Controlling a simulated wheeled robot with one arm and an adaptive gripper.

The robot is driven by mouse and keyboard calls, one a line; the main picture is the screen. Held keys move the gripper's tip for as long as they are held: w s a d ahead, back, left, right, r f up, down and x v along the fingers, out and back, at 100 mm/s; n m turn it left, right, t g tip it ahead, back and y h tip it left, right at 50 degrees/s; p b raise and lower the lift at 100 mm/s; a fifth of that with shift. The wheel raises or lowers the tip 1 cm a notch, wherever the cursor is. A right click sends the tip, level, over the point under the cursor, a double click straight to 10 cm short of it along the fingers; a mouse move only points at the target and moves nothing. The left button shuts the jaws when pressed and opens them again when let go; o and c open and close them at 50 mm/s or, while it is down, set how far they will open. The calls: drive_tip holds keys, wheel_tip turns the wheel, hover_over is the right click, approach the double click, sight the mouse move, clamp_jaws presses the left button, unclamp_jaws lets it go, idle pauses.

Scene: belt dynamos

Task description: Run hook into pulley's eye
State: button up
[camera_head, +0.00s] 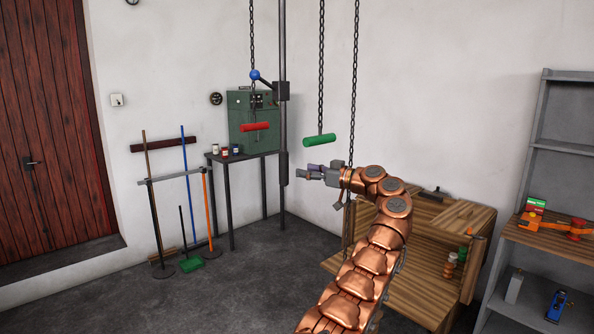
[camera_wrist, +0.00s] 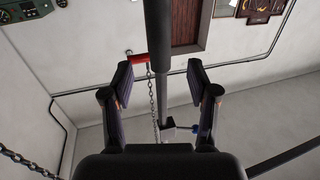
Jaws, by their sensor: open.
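A chain (camera_head: 354,80) hangs down behind my wrist. A small grey piece (camera_head: 338,206) shows below the wrist; I cannot tell whether it is a hook. I cannot make out a pulley with an eye in either view.
A red handle (camera_head: 255,127) and a green handle (camera_head: 319,140) hang on chains. A lever with a blue ball (camera_head: 255,75) is on the post (camera_head: 283,130). A green machine (camera_head: 246,105) stands on a table. A wooden bench (camera_head: 392,285) and grey shelves (camera_head: 565,117) are at right.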

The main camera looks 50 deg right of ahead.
drive_tip(key=shift+s+d, duration=0.2)
drive_tip(key=shift+s, duration=1.05)
idle(0.3)
